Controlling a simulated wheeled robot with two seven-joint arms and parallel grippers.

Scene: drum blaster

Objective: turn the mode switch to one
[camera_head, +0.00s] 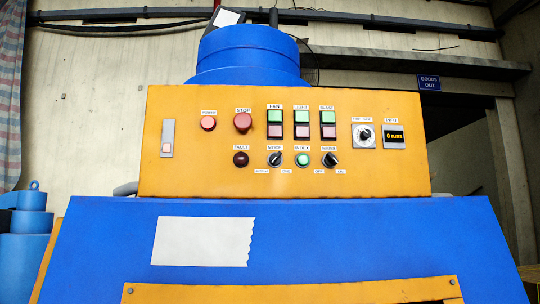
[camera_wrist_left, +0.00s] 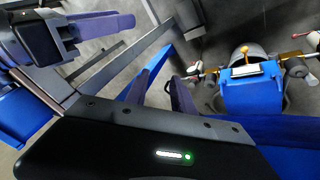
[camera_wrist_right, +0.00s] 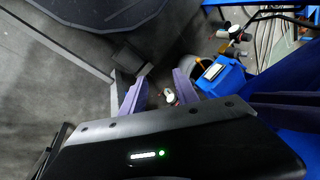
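The mode switch (camera_head: 274,159) is a small black round knob under a "MODE" label on the orange control panel (camera_head: 390,175) in the head view. Small labels sit below it on both sides, too small to read surely. Neither gripper shows in the head view, and neither touches the switch. In the left wrist view my left gripper (camera_wrist_left: 161,98) has its purple fingers apart with nothing between them. In the right wrist view my right gripper (camera_wrist_right: 160,95) also has its fingers apart and empty.
A green button (camera_head: 302,160) sits just right of the switch, with a similar black knob (camera_head: 330,159) beyond it. A dark red fault lamp (camera_head: 240,159) is on the left. The red stop button (camera_head: 242,122) and green and red buttons are above. The blue housing (camera_head: 330,240) slopes below.

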